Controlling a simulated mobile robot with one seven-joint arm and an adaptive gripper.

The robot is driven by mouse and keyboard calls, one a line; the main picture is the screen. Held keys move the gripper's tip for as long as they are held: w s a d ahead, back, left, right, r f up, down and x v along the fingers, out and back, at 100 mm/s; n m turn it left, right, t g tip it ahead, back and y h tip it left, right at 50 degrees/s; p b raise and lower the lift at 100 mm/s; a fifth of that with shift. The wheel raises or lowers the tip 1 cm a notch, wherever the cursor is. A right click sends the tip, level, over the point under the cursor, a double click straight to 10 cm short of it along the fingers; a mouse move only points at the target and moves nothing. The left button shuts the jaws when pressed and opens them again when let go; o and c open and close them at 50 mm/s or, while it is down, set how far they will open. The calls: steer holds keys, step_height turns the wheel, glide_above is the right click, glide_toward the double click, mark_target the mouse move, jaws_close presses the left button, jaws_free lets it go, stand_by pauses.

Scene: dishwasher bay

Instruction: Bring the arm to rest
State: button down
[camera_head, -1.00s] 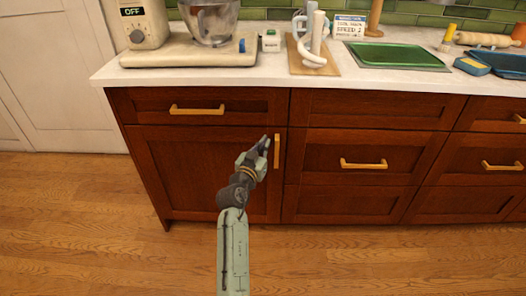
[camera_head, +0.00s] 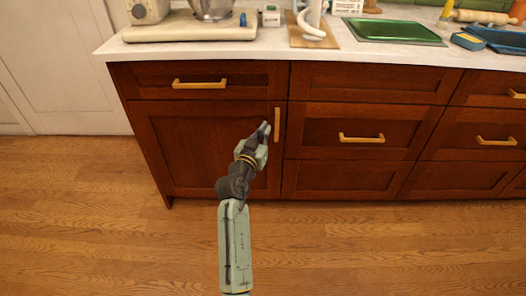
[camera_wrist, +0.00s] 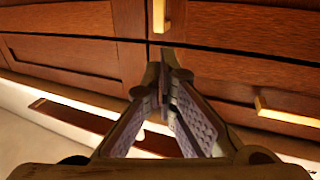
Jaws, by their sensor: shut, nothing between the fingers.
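My gripper (camera_head: 264,130) is shut and empty at the end of my arm, which reaches forward over the floor. In the head view it shows in front of the lower left cabinet door (camera_head: 195,150), just left of that door's upright handle (camera_head: 277,125). I cannot tell whether it touches the door. In the wrist view the two fingers (camera_wrist: 168,80) come together at their tips, with dark wooden cabinet fronts (camera_wrist: 75,50) beyond them.
A white counter (camera_head: 270,50) runs above the wooden cabinets. It bears a stand mixer (camera_head: 190,28), a green tray (camera_head: 393,32) and a wooden board (camera_head: 310,38). A drawer handle (camera_head: 361,138) juts out to the right. The wooden floor (camera_head: 100,220) is clear.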

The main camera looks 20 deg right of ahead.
steer(key=s+a+b, duration=0.1)
steer(key=s+a, duration=0.1)
steer(key=s, duration=0.4)
steer(key=shift+f, duration=0.2)
